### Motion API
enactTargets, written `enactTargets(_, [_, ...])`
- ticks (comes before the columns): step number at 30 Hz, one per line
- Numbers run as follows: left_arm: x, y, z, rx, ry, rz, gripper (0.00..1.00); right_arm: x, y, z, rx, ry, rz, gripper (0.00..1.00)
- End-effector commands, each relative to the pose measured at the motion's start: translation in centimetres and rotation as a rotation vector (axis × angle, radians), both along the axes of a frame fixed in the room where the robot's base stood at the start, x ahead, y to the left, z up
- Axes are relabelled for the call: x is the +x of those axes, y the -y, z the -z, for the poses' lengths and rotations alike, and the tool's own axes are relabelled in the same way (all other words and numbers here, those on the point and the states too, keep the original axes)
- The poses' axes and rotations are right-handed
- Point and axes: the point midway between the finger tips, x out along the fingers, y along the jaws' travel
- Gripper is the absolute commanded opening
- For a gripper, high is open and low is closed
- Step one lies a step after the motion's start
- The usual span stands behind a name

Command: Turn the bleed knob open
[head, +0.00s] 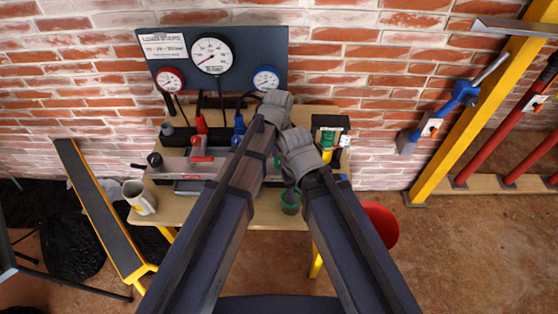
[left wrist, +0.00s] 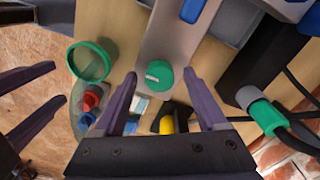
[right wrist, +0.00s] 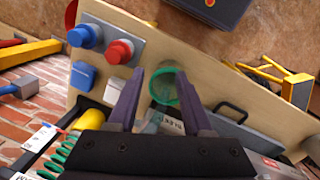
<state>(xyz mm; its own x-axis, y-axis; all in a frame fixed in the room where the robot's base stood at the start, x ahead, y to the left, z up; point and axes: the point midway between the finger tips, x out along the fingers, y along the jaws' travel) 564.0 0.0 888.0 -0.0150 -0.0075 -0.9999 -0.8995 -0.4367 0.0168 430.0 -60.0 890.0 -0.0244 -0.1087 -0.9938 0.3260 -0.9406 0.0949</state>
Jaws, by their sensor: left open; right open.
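The bleed knob looks to be the green round knob (left wrist: 158,77) with a white mark on top, at the end of a grey metal block (left wrist: 165,38) in the left wrist view. My left gripper (left wrist: 161,73) is open, its fingers on either side of the knob in the picture. I cannot tell whether they touch it or how far above it they are. In the head view my forearms largely hide the knob. My right gripper (right wrist: 161,72) is open and empty, with a clear green-rimmed cup (right wrist: 163,87) beyond its fingertips.
The wooden bench (head: 190,210) stands against a brick wall with a gauge board (head: 212,60). A mug (head: 138,197) stands at its left end. A red bucket (head: 381,222) is on the floor at right. A hose with a green coupling (left wrist: 267,117) lies near my left gripper.

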Motion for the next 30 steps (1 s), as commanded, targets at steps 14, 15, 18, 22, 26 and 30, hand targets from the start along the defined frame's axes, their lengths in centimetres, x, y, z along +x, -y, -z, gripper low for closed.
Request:
enactTargets(14, [0.00,0.00,-0.08,0.000,0.000,0.000,0.37,0.00,0.00,-0.08,0.000,0.000,0.000,0.50])
enactTargets(15, [0.00,0.00,-0.08,0.000,0.000,0.000,0.33,0.00,0.00,-0.08,0.000,0.000,0.000,0.50])
enactTargets(18, [0.00,-0.01,-0.08,0.000,0.000,0.000,0.21,0.01,0.00,-0.08,0.000,0.000,0.000,0.50])
enactTargets(22, [0.00,-0.01,-0.08,0.000,0.000,0.000,0.07,0.00,0.00,-0.08,0.000,0.000,0.000,0.50])
enactTargets(26, [0.00,0.00,-0.08,0.000,0.000,0.000,0.00,0.00,0.00,-0.08,0.000,0.000,0.000,0.50])
enactTargets(30, [0.00,-0.01,-0.08,0.000,0.000,-0.003,0.00,0.00,0.00,-0.08,0.000,0.000,0.000,0.50])
